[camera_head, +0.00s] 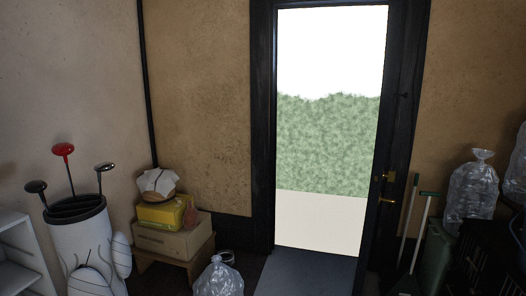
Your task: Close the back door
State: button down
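The back door (396,120) is a dark panel at the right side of the doorway, seen nearly edge-on. It stands open. A brass lever handle (386,200) and a brass lock piece (384,177) show on it at about mid-height. The dark door frame (263,120) surrounds the opening, through which a pale ground, a green hedge and a white sky show. How far the door is swung cannot be told exactly. My gripper is not in view.
A grey mat or threshold (305,272) lies in the doorway. Boxes (172,240) on a low wooden stand, a clear bag (218,279) and a golf bag (85,240) stand left. Broom-like handles (416,230), a green bin (437,258) and a filled clear bag (472,192) stand right.

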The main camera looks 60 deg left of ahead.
aim_at(394, 8)
jog(key=i+j+u, duration=0.25)
jog(key=u, duration=0.25)
jog(key=i+j+u, duration=0.3)
jog(key=u, duration=0.15)
jog(key=i+j+u, duration=0.15)
jog(key=i+u, duration=0.2)
jog(key=u, duration=0.15)
jog(key=i+u, duration=0.15)
jog(key=i, duration=1.05)
